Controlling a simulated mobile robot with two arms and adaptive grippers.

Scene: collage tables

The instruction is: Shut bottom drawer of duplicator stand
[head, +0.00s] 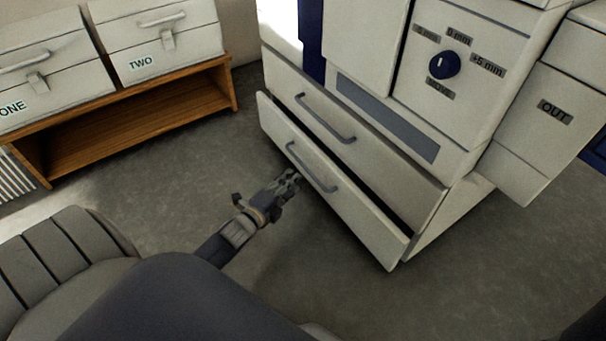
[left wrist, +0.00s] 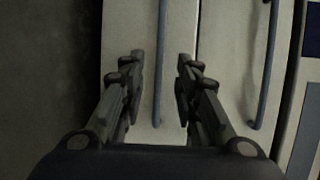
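The duplicator stand's bottom drawer (head: 350,209) is partly pulled out, with a dark gap along its top edge. Its front fills the middle of the left wrist view (left wrist: 120,35), which is turned sideways. Its grey bar handle (head: 312,168) also shows in the left wrist view (left wrist: 161,60). My left gripper (head: 292,177) is just in front of the drawer, near the handle. In the left wrist view the two fingers (left wrist: 160,72) are apart, with the handle's line between them and nothing gripped. I cannot tell whether they touch the drawer. My right gripper is not in view.
The upper drawer (head: 345,120) with its own handle (head: 325,119) looks shut. The duplicator (head: 460,90) with a blue knob stands above. A wooden shelf (head: 130,121) carries boxes labelled ONE and TWO at the left. Grey floor between shelf and stand is clear.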

